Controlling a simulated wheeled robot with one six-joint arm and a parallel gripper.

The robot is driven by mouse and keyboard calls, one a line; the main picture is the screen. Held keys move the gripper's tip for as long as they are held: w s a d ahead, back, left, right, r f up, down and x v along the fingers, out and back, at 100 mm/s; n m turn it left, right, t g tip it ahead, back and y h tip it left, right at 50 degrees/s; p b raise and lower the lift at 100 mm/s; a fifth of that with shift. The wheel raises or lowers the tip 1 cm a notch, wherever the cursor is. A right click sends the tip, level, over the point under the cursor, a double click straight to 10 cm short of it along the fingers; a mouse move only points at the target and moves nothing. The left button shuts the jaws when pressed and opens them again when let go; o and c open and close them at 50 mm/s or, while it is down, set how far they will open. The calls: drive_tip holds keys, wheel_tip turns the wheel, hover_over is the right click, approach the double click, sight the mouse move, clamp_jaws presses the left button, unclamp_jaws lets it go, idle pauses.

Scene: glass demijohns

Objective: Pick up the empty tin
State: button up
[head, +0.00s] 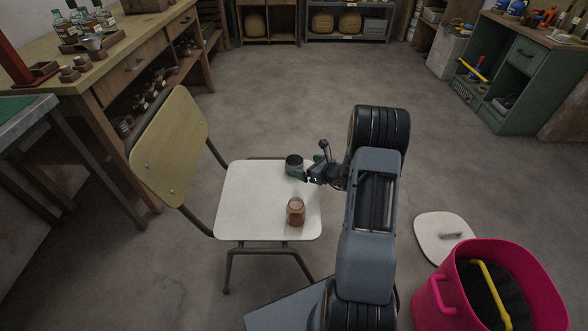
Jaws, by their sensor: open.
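A small round metal-grey tin (294,162) stands upright on the white seat of a chair (247,205), near the seat's far right corner. Its top looks dark, and I cannot make out its inside. My gripper (304,175) comes in from the right, low over the seat, with its tips close to the tin's lower right side. The jaws are open. I cannot tell whether a finger touches the tin. A small jar with brown contents (296,212) stands nearer the seat's front right corner, apart from the gripper.
The chair's backrest (172,146) rises on the left, beside a wooden workbench (117,55) with bottles. A pink bucket (444,304) and its pale lid (441,236) are on the floor at right. A green cabinet (520,75) stands far right. The middle floor is clear.

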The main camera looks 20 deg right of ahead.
sight(294, 163)
drive_tip(key=shift+x, duration=1.15)
drive_tip(key=b+x, duration=0.2)
drive_tip(key=x, duration=0.2)
drive_tip(key=shift+w+a+f, duration=0.15)
drive_tip(key=shift+a, duration=0.1)
drive_tip(key=shift+w+a+b, duration=0.15)
drive_tip(key=shift+w+b, duration=0.15)
drive_tip(key=shift+w, duration=0.05)
drive_tip(key=shift+c, duration=0.4)
drive_tip(key=c, duration=0.9)
